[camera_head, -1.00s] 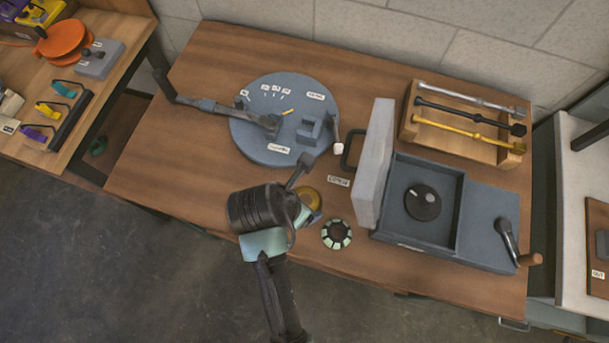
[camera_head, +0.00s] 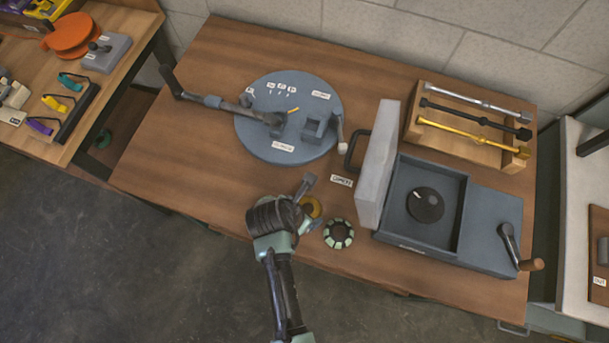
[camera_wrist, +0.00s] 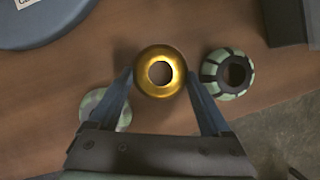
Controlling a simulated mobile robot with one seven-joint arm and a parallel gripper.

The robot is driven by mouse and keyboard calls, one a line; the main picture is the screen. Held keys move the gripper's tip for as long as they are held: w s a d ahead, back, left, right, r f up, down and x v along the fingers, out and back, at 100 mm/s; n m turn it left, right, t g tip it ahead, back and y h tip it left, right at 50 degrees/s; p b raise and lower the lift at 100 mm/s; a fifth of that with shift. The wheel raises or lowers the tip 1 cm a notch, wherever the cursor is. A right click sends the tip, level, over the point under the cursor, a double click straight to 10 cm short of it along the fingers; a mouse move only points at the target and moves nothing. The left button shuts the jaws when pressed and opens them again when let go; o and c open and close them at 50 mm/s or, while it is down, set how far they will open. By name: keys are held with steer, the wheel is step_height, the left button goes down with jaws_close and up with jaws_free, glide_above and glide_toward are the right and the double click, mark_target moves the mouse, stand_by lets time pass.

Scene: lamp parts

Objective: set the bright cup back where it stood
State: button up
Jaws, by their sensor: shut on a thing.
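The bright cup is a shiny gold, round piece with a dark opening (camera_wrist: 160,92); it also shows partly in the head view (camera_head: 313,206), half hidden by my wrist. My gripper (camera_wrist: 160,80) is shut on it, one finger on each side. In the head view my gripper (camera_head: 308,205) is over the front part of the wooden table. I cannot tell whether the cup touches the table. A dark cup with pale green patches (camera_wrist: 228,75) stands just right of it, apart from my right finger; it also shows in the head view (camera_head: 338,234).
A pale green patterned round piece (camera_wrist: 92,100) lies partly behind my left finger. A round blue-grey base (camera_head: 265,145) with a jointed arm is behind. To the right are an upright grey panel (camera_head: 377,165), a grey box with a crank (camera_head: 485,235) and a wooden rod rack (camera_head: 465,150).

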steer(key=o, duration=1.3)
steer(key=shift+f, duration=0.1)
